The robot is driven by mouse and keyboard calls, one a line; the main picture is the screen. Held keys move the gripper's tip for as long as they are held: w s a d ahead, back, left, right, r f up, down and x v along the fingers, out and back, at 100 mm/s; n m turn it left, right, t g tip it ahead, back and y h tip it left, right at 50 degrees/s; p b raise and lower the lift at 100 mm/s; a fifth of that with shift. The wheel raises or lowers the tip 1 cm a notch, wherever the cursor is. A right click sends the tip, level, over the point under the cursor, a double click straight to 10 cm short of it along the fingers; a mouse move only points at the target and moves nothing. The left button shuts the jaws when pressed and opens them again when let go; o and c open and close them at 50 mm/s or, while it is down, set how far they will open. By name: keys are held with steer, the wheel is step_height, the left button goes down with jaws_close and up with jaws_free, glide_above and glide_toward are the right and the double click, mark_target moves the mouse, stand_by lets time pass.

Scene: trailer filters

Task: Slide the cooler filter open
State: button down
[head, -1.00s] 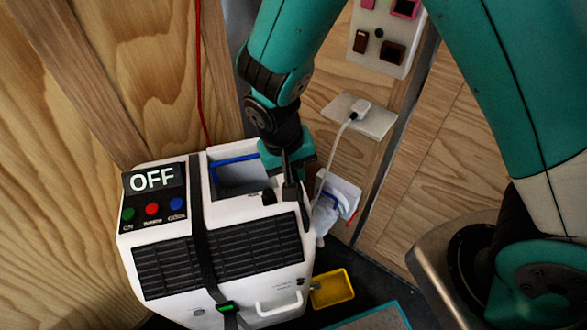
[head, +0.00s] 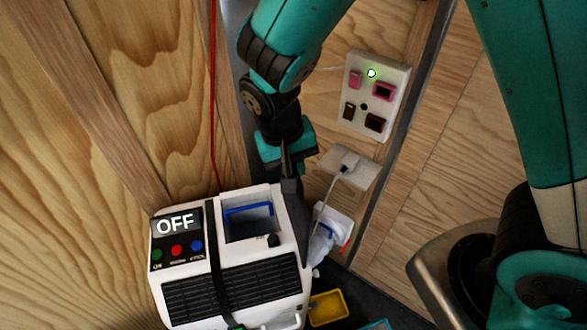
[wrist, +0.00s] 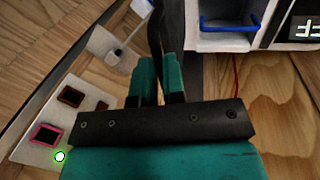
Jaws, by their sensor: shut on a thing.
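The white cooler (head: 272,292) stands at the lower middle of the head view, with OFF on its display. A dark, thin piece, seemingly the cooler filter (head: 299,222), shows along its right side. My gripper (head: 288,180) is at the cooler's back right corner, shut on that dark piece. In the wrist view my gripper (wrist: 163,75) points up the picture, with a dark strip (wrist: 172,25) running on from its fingers, beside the cooler (wrist: 226,42).
A socket panel (head: 372,97) with a green light and a plugged-in cable (head: 335,185) are on the wall close behind. A red cord (head: 212,100) hangs at the back.

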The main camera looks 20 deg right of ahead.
steer(key=shift+w+r+p, duration=0.1)
steer(key=shift+r+p, duration=0.4)
steer(key=shift+r, duration=0.75)
steer(key=c, duration=1.2)
jaws_free()
steer(key=a+r+b, duration=0.1)
steer(key=a+r, duration=0.2)
steer(key=r, duration=1.4)
steer(key=shift+a, duration=0.15)
steer(key=s+d+n+y, duration=0.2)
steer(key=s+n+y, duration=0.1)
steer(key=s, duration=0.4)
steer(key=s+d+f+n+y, duration=0.1)
steer(key=s+d+n+y, duration=0.1)
steer(key=s, duration=0.5)
steer(key=n+y, duration=0.1)
steer(key=n, duration=0.1)
steer(key=shift+s+d+n, duration=0.25)
steer(key=shift+d+n, duration=0.1)
steer(key=shift+n, duration=0.05)
